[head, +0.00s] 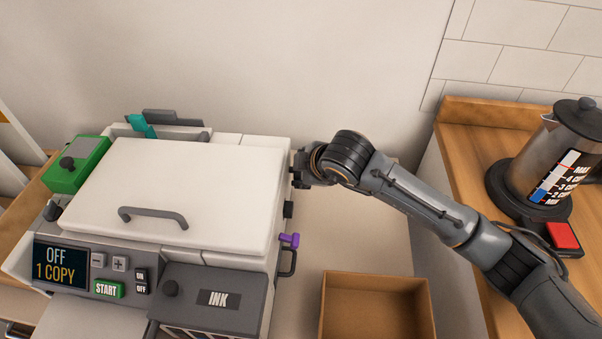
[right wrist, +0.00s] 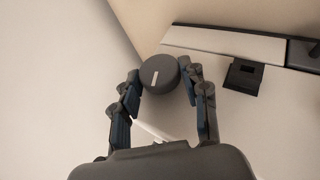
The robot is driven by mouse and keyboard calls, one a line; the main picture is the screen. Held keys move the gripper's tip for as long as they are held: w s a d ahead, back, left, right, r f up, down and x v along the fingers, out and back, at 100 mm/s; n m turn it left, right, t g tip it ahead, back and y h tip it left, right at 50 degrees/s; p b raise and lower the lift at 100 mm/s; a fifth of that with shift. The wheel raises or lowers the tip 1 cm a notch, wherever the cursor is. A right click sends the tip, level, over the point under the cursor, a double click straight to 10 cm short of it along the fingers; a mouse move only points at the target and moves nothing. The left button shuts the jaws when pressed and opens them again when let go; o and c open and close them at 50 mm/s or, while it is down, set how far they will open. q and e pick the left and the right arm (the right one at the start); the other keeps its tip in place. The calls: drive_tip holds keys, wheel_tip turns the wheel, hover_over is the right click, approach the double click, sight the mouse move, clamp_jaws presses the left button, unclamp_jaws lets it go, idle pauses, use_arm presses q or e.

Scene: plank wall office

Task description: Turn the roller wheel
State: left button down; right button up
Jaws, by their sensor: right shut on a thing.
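The roller wheel (right wrist: 160,75) is a dark round knob with a short pale mark on its face. In the right wrist view it sits between the two fingers of my right gripper (right wrist: 163,90), which is shut on it. In the head view my right gripper (head: 300,170) reaches the right side of the white copier (head: 180,185), near its back corner. The wheel cannot be clearly made out there behind the gripper. The copier's display reads OFF and 1 COPY. My left gripper is not in view.
A purple lever (head: 290,240) and a dark handle (head: 288,263) stick out from the copier's right side. An open cardboard box (head: 376,277) stands in front, right of the copier. A kettle (head: 555,150) and a red-topped item (head: 563,236) stand on the wooden counter (head: 480,190).

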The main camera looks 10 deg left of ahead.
idle(0.4)
drive_tip(key=o, duration=1.1)
drive_tip(key=v, duration=1.2)
drive_tip(key=shift+s, duration=0.1)
drive_tip(key=shift+d, duration=0.1)
